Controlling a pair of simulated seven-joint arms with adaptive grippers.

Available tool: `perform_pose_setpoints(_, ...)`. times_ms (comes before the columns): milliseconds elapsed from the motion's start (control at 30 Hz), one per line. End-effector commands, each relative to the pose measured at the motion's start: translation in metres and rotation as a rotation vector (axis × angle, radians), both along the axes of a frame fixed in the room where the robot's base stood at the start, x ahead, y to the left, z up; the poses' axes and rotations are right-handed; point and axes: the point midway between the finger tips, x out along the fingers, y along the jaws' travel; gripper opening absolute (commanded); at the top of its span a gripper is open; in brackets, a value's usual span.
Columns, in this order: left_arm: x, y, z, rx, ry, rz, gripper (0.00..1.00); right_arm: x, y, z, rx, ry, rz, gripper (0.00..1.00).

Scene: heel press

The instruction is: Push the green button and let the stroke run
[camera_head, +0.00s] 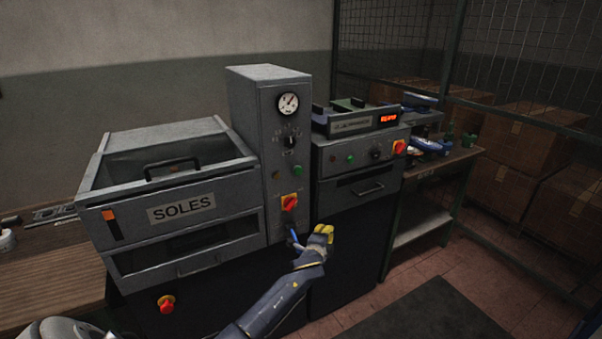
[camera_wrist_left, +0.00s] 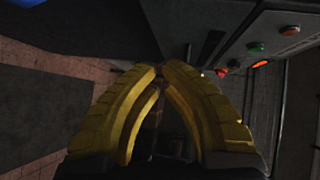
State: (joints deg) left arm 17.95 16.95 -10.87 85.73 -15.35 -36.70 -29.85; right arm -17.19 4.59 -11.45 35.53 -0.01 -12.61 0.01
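A green button (camera_head: 297,171) sits on the front of the tall grey column (camera_head: 270,140), above a red-and-yellow switch (camera_head: 289,202). A second green button (camera_head: 350,159) is on the grey unit to its right; it also shows in the left wrist view (camera_wrist_left: 255,47). My left gripper (camera_head: 324,232) has yellow fingers and is in front of the machine, below and right of the column's green button, apart from both green buttons. In the left wrist view its fingertips (camera_wrist_left: 163,68) meet with nothing seen between them. My right gripper is not in view.
A grey press box marked SOLES (camera_head: 182,208) stands left of the column, with a red stop button (camera_head: 166,304) below it. A gauge (camera_head: 288,103) tops the column. A handle (camera_head: 367,189) sticks out from the right unit. Open floor (camera_head: 450,273) lies at right.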

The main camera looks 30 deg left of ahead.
Motion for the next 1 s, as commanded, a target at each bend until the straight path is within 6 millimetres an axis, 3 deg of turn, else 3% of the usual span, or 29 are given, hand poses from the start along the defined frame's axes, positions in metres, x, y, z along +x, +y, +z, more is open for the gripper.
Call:
perform_pose_setpoints(33, 0.003, 0.001, 0.023, 0.045, -0.024, -0.001, 0.0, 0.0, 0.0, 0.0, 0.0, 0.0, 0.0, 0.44)
perform_pose_setpoints(300, 0.0, 0.009, 0.131, 0.338, -0.106, 0.031, 0.0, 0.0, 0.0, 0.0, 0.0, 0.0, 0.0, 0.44)
perform_pose_setpoints(500, -0.021, 0.014, 0.188, 0.595, -0.104, 0.091, 0.0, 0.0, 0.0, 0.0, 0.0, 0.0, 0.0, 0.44)
perform_pose_setpoints(600, -0.03, 0.018, 0.201, 0.707, -0.073, 0.122, 0.0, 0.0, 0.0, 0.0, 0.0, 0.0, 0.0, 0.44)
perform_pose_setpoints(1000, -0.033, 0.027, 0.198, 0.846, 0.005, 0.141, 0.0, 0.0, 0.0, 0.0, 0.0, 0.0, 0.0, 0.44)
